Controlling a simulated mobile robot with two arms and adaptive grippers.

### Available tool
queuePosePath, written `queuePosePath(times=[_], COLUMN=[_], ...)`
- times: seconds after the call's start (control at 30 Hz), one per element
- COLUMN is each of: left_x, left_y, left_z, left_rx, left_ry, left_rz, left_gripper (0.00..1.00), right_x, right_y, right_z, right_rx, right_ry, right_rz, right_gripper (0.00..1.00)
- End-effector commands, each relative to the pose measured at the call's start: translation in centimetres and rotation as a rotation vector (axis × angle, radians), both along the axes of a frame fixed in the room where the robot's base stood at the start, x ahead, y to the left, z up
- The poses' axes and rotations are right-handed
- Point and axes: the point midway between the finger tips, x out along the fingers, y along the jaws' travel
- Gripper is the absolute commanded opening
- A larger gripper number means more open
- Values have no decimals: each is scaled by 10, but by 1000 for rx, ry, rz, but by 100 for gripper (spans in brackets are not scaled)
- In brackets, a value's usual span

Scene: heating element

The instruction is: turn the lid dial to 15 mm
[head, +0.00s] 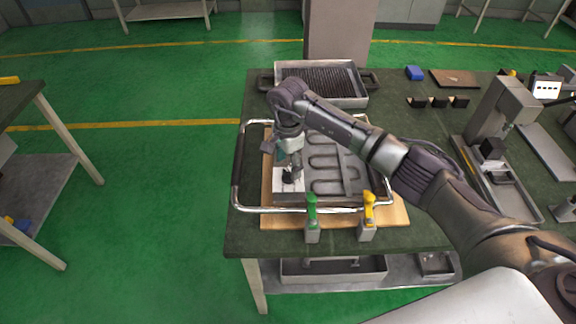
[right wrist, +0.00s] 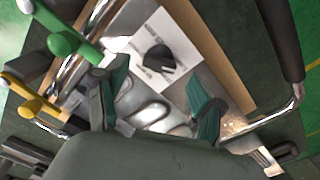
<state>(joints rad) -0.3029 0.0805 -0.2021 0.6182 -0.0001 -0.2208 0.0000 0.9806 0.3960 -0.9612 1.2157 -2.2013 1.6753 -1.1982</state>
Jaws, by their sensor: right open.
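The black dial (head: 292,177) sits on a white printed card or plate (head: 281,187) at the left front of the lid (head: 352,180). In the right wrist view the dial (right wrist: 159,58) shows as a dark rounded knob with a pointed side, on the white plate (right wrist: 186,80). The print is too small to read. My right gripper (head: 290,164) is over the dial, pointing down. In the right wrist view its two teal fingers (right wrist: 160,85) are spread apart, with the dial showing beyond the gap between them. My left gripper is not in view.
A chrome handle frame (head: 237,192) surrounds the lid on a wooden board (head: 390,215). Green (head: 312,205) and yellow (head: 368,207) clamps stand at the front edge. A ribbed tray (head: 322,82) lies behind, a grey machine (head: 500,115) at right.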

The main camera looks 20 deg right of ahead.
Motion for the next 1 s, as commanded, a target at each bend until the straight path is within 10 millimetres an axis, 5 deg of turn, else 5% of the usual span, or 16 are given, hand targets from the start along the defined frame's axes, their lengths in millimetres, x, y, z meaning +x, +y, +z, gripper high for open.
queuePosePath(times=[0.17, 0.57, 0.9, 1.0], left_x=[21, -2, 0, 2], left_y=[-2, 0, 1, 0], left_z=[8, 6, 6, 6], left_rx=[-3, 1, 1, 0], left_ry=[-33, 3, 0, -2], left_rz=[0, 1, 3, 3], left_gripper=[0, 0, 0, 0], right_x=[0, 0, 0, 0], right_y=[0, 1, 0, 0], right_z=[-20, -29, -28, -28], right_rx=[2, 2, 2, 1], right_ry=[0, 0, 0, -1], right_rz=[-1, 1, 0, -1], right_gripper=[69, 69, 12, 9])
